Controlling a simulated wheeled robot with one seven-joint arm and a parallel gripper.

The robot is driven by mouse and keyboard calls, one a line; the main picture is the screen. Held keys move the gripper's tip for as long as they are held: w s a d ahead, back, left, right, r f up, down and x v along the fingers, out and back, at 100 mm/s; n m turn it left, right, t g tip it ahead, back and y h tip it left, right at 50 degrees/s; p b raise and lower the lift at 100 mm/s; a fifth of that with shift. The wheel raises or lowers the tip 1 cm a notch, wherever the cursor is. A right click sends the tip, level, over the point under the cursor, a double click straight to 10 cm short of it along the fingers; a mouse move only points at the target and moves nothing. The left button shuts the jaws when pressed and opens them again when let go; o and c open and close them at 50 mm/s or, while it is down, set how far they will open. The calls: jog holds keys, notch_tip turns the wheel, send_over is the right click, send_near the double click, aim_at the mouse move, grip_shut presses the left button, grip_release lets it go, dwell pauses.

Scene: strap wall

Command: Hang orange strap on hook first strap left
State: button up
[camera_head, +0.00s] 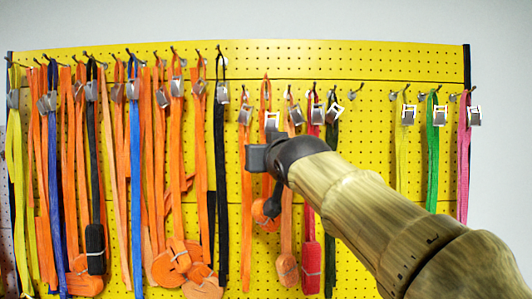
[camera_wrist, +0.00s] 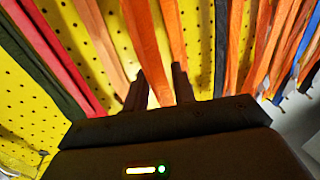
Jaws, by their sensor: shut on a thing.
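Orange straps hang on the yellow pegboard. My gripper (camera_head: 262,157) is in front of the short group of straps right of the board's middle. In the wrist view, my gripper's two fingers (camera_wrist: 160,92) are shut on an orange strap (camera_wrist: 147,45). In the head view, the orange strap (camera_head: 267,100) at my gripper has a metal buckle and runs up to the hook row; my gripper hides part of it. A rolled orange end (camera_head: 266,214) shows below my gripper. I cannot tell whether its top loop is on a hook.
Another orange strap (camera_head: 247,200) hangs close on the left. An orange strap (camera_head: 286,235), a red strap (camera_head: 310,205) and a dark strap (camera_head: 331,145) hang close on the right. A hook (camera_head: 362,90) farther right looks bare. Many straps crowd the left side.

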jog(key=w, duration=0.1)
jog(key=w+f, duration=0.1)
jog(key=w, duration=0.2)
jog(key=shift+d+f, duration=0.1)
jog(key=shift+f, duration=0.2)
dwell(0.4)
dwell(0.5)
jog(key=o, duration=1.1)
jog(key=shift+s, duration=0.1)
jog(key=b+v, duration=0.8)
jog(key=v, duration=0.9)
jog(key=shift+s, duration=0.1)
